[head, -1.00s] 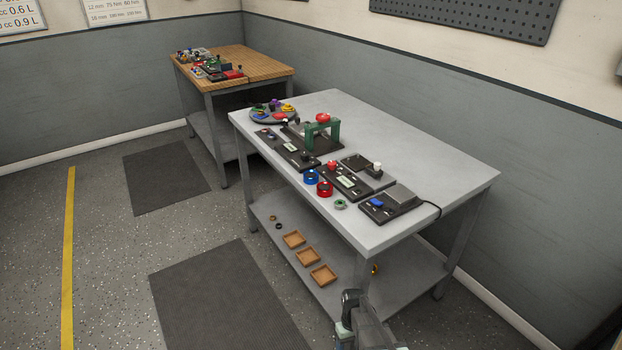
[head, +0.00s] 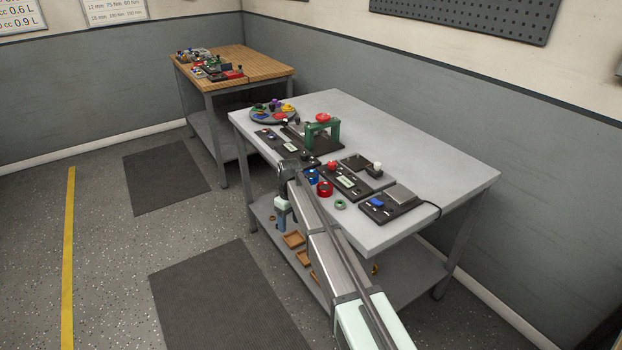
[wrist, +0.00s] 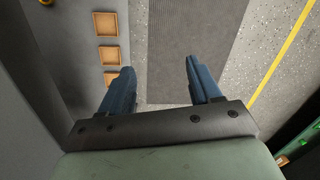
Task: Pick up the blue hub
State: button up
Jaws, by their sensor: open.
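The blue hub (head: 311,178) is a short ring at the front edge of the grey table, just left of the red ring, and my arm partly covers it in the head view. My gripper (head: 281,220) hangs in front of the table edge, left of the hub and below the tabletop. In the wrist view my gripper (wrist: 158,82) shows two blue fingers spread apart with nothing between them. The hub does not show in the wrist view.
A red ring (head: 325,188) and a green ring (head: 340,204) stand close to the hub. Dark boards with devices line the tabletop behind. Wooden trays (wrist: 107,55) lie on the lower shelf. The right part of the grey tabletop (head: 420,150) is clear.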

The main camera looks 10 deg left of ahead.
jog(key=w+a+r+n, duration=0.1)
jog(key=w+r, duration=0.3)
jog(key=r, duration=0.5)
jog(key=w+a+r, duration=0.1)
jog(key=w+r, duration=0.3)
jog(key=r, duration=0.5)
notch_tip(320, 180, up, 8)
jog(key=t, duration=0.1)
send_over(311, 175)
notch_tip(311, 175, down, 13)
jog(key=shift+w+r, duration=0.1)
jog(key=shift+w, duration=0.05)
jog(key=c, duration=0.7)
jog(key=shift+c, duration=0.2)
